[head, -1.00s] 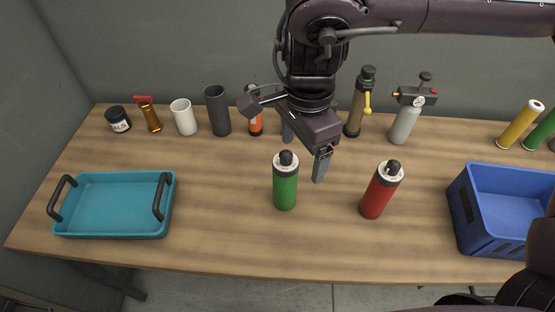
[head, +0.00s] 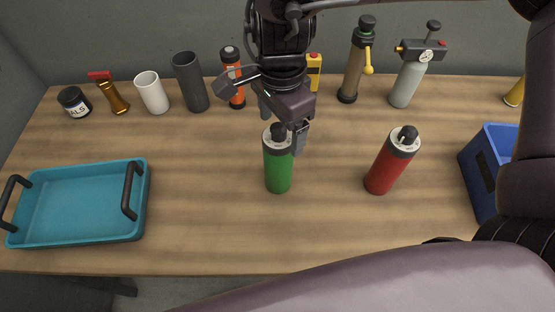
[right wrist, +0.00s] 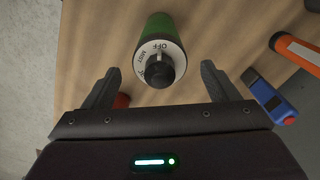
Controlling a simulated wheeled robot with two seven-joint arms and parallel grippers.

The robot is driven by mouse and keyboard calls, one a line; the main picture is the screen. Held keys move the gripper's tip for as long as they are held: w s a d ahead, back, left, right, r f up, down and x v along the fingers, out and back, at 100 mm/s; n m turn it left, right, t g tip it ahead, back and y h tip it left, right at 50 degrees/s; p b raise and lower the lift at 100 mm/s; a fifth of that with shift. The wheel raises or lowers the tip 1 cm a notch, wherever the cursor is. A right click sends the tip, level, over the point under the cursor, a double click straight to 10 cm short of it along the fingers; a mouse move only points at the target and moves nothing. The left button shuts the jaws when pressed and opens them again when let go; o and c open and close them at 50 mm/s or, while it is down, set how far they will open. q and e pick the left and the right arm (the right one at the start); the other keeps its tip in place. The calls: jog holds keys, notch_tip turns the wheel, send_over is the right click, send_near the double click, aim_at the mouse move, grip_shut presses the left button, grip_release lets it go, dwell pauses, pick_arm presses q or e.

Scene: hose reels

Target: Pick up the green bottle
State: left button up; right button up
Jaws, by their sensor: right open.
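The green bottle (head: 278,172) stands upright on the table near the middle, with a white collar and black knob. My right gripper (head: 283,134) is over its top in the head view, with a finger on either side of the knob. In the right wrist view the jaws (right wrist: 160,78) are open and the bottle's black knob (right wrist: 160,72) lies between the fingertips, with gaps on both sides. Its green body (right wrist: 160,25) shows beyond. Nothing is held. My left gripper is not in view.
A red bottle (head: 390,165) stands to the right. A teal tray (head: 75,240) is at left and a blue crate (head: 478,180) at right. Along the back stand a white cup (head: 152,93), a dark cylinder (head: 190,82), an orange bottle (head: 235,85) and a grey sprayer (head: 408,80).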

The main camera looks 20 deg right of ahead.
aim_at(279, 143)
jog(key=shift+s+f, duration=0.15)
jog(key=shift+f, duration=0.3)
jog(key=f+p, duration=0.1)
jog(key=f, duration=0.3)
jog(key=shift+a+f, duration=0.15)
jog(key=shift+a, duration=0.05)
jog(key=shift+c, duration=0.4)
jog(key=c, duration=1.5)
